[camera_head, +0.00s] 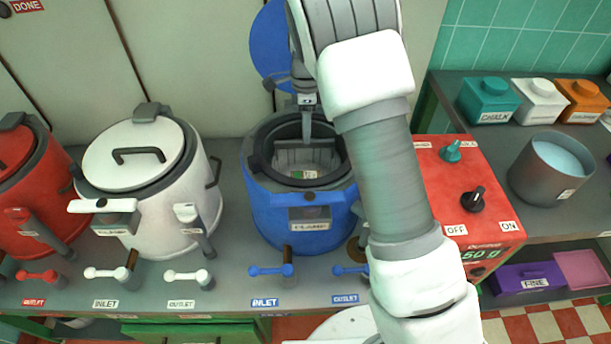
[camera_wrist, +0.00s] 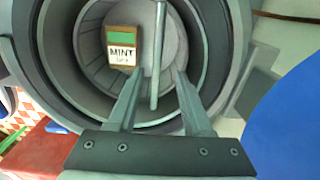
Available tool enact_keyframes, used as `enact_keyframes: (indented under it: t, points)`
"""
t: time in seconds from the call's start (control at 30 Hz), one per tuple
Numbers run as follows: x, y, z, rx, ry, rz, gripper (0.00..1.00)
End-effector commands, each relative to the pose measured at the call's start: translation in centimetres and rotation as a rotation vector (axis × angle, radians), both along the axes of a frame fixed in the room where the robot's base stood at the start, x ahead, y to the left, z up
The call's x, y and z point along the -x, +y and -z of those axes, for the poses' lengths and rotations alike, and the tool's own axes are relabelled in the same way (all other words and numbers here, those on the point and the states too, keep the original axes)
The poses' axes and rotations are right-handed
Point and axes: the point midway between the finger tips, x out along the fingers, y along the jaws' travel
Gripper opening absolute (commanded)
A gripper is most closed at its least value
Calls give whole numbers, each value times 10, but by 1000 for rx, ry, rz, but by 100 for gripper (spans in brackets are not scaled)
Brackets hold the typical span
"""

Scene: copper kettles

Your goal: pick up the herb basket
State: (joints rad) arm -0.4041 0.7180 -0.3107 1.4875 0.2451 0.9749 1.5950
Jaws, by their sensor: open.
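The blue kettle (camera_head: 300,215) stands on the counter with its lid (camera_head: 268,48) raised behind it. Inside it a grey basket-like shape (camera_head: 296,158) shows with a small green and white label. In the wrist view a tag reading MINT (camera_wrist: 122,48) sits inside the round grey interior, beside a thin upright metal rod (camera_wrist: 158,60). I take this for the herb basket; its full outline is unclear. My gripper (camera_wrist: 160,74) is open, its fingers pointing into the kettle mouth, one on either side of the rod's line. I see no contact. In the head view my gripper (camera_head: 308,128) is over the kettle opening.
The dark kettle rim (camera_head: 258,160) surrounds the opening closely. A white kettle (camera_head: 150,200) and a red kettle (camera_head: 25,215) stand at left. A red control box (camera_head: 450,190) stands at right, partly behind my arm. Blue taps (camera_head: 270,270) stick out in front.

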Motion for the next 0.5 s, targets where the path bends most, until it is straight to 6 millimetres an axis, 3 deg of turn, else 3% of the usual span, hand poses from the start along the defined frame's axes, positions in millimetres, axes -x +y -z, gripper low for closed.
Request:
enact_keyframes:
  t: [0.03, 0.13, 0.5]
  points:
    - [1, -1, 13, 1, 3, 0, 50]
    - [1, 0, 28, 1, 2, 0, 50]
    - [3, 2, 54, 0, 2, -1, 50]
